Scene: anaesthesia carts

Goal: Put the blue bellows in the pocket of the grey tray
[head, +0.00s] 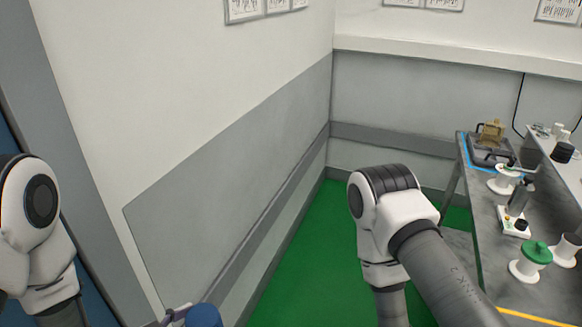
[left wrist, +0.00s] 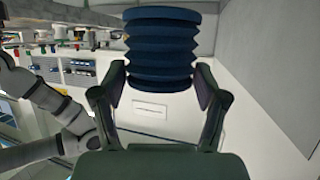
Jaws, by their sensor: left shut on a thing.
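The blue bellows (left wrist: 160,48) is a ribbed dark blue cylinder held between the fingers of my left gripper (left wrist: 160,88) in the left wrist view. The gripper is shut on it. In the head view the bellows (head: 204,315) shows only partly at the bottom edge, with a bit of my left gripper (head: 176,314) beside it. A dark grey tray-like piece (head: 476,150) lies on the far end of the bench at the right, with a brass-coloured object on it. I cannot make out its pocket. My right gripper is out of view below the frame.
The grey bench (head: 483,225) along the right holds white spools (head: 503,181), a green-topped spool (head: 536,252) and a small white device (head: 514,222). A wall (head: 230,180) stands close at left. Green floor (head: 310,260) is clear between the wall and bench.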

